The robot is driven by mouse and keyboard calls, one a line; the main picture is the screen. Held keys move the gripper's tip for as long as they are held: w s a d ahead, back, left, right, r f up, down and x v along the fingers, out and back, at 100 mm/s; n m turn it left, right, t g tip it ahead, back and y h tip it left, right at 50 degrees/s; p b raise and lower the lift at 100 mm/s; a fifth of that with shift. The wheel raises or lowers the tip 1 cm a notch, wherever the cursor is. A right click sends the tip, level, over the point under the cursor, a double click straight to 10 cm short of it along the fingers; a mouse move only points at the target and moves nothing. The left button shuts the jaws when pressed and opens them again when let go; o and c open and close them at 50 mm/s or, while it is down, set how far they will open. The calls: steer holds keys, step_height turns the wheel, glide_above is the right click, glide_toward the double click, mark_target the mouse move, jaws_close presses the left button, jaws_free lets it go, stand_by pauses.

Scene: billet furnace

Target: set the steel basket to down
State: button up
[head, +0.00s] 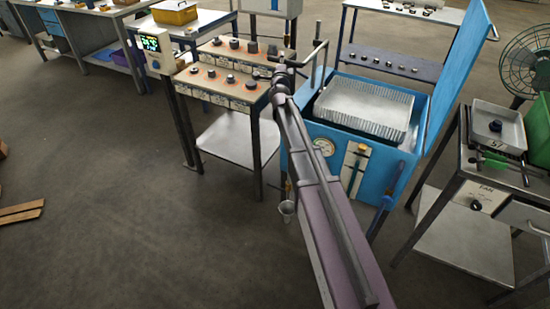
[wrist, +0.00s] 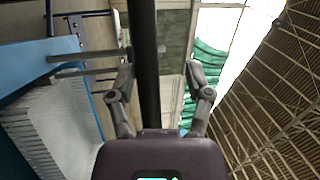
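The steel basket (head: 362,103) is a shiny, ribbed metal tray in the open top of a blue tank (head: 335,150). Its rim stands above the tank's edge; its underside is hidden. In the wrist view, the ribbed basket (wrist: 62,125) shows at the left. A grey upright lever (head: 313,68) stands at the tank's left rear corner. My gripper (head: 283,68) is beside this lever, left of the basket. In the wrist view, the fingers of my gripper (wrist: 163,75) are spread, with a dark bar (wrist: 148,60) between them and gaps on both sides.
The blue lid (head: 462,65) stands open at the tank's right. A control bench (head: 225,78) with several knobs is close on the left. A cart with a small tray (head: 497,128) stands at the right, and a green fan (head: 527,60) behind it.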

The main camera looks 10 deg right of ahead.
steer(key=b+v, duration=0.2)
steer(key=v, duration=1)
steer(key=s+a+f+n+g+y, duration=0.65)
steer(key=f+n+y, duration=0.25)
steer(key=f+n, duration=0.3)
steer(key=s+d+f+n+g+h, duration=0.1)
steer(key=s+f+n+g, duration=0.4)
steer(key=s, duration=0.6)
steer(key=shift+d+f+n+g+b, duration=0.4)
steer(key=shift+f+g, duration=0.35)
steer(key=shift+f, duration=0.5)
steer(key=w+r+m+t+h, duration=0.1)
steer(key=w+r+m+t, duration=0.95)
steer(key=w+r, duration=0.45)
steer(key=w+d+r+m+t+h, duration=0.2)
steer(key=d+r+m+h, duration=0.1)
steer(key=m+h, duration=0.4)
steer(key=shift+w+d, duration=0.3)
steer(key=shift+d, duration=0.55)
